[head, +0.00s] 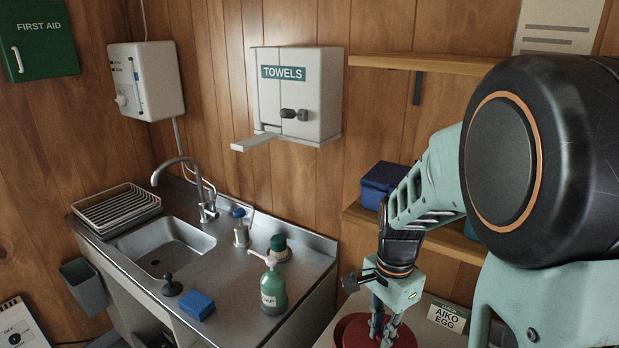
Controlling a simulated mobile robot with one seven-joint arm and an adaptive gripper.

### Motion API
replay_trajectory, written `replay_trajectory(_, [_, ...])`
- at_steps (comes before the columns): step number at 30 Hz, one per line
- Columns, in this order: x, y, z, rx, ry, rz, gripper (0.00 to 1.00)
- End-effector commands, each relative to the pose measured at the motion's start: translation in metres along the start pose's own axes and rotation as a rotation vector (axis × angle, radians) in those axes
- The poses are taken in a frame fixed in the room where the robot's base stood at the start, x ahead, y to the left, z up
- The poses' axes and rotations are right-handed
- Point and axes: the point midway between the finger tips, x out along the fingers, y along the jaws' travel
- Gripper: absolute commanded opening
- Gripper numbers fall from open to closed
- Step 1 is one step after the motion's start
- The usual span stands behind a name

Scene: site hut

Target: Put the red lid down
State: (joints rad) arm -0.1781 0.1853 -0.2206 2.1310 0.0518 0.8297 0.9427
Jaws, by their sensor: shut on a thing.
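The red lid (352,331) is a dark red round thing at the bottom edge of the head view, partly cut off by the frame. My gripper (380,337) points down over its middle, with its fingers shut on it. The fingertips and the grasped part are hard to make out. A pale surface (437,338) shows beside the lid; I cannot tell whether the lid touches it.
The sink counter (312,262) with a green soap bottle (273,289) and blue sponge (197,305) is to the left. A shelf (372,217) with a blue box (384,183) is behind.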

Motion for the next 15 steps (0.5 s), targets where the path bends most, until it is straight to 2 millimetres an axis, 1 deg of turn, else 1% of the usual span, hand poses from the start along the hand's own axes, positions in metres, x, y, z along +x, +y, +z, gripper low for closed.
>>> replay_trajectory(15, [0.032, -0.026, -0.009, -0.620, -0.001, 0.000, 0.00])
